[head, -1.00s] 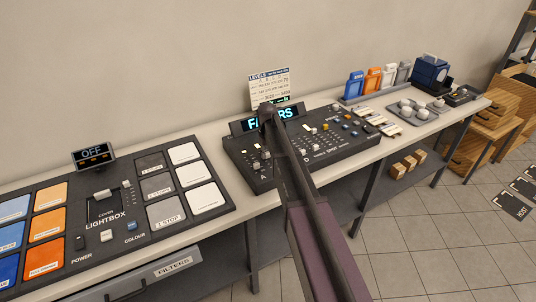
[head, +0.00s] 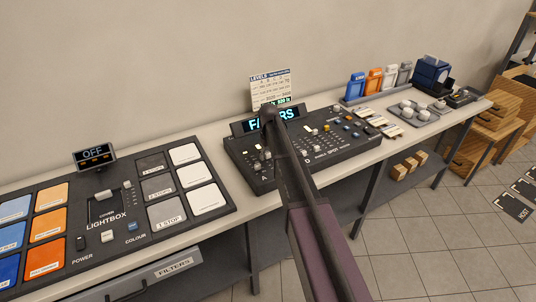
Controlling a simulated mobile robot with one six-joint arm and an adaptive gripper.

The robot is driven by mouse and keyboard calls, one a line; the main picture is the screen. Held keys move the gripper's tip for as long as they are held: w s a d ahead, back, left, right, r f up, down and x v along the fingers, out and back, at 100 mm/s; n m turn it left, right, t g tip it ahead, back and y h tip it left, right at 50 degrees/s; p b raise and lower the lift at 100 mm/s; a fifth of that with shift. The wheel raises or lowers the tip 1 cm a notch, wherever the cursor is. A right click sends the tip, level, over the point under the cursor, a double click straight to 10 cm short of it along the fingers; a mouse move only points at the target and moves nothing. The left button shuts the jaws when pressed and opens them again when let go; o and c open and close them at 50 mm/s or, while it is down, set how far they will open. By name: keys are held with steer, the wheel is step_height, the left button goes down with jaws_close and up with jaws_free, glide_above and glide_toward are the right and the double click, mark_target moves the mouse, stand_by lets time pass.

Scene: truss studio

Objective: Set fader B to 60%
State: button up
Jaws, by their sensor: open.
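The fader console (head: 345,138) is a dark panel on the bench with small knobs and sliders. Its display (head: 251,125) glows cyan and reads part of "FADERS"; my arm covers the middle letters. A few fader caps (head: 258,155) show at its left end, left of my arm. I cannot tell which one is fader B or how it is set. My arm crosses the console from the lower right. My gripper is hidden behind the arm's end, so its fingers and any contact with a fader do not show.
A levels card (head: 270,88) stands behind the display. The lightbox panel (head: 105,225) with coloured tiles lies to the left. Coloured holders (head: 375,80), a grey tray (head: 412,112) and a blue device (head: 431,72) stand to the right. The tiled floor in front is open.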

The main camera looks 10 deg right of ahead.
mark_target(269, 154)
steer(key=shift+r+p, duration=7.1)
steer(key=shift+r, duration=0.05)
steer(key=s+f+m+b, duration=0.1)
steer(key=s+f+b, duration=0.3)
steer(key=s, duration=0.5)
steer(key=s+f+m+b, duration=0.1)
steer(key=s+f+b, duration=0.3)
steer(key=s, duration=0.6)
steer(key=s+f+m+b, duration=0.1)
steer(key=s+f+b, duration=0.3)
steer(key=s, duration=0.6)
steer(key=shift+s+m, duration=0.25)
steer(key=shift+m, duration=0.05)
steer(key=shift+f, duration=0.1)
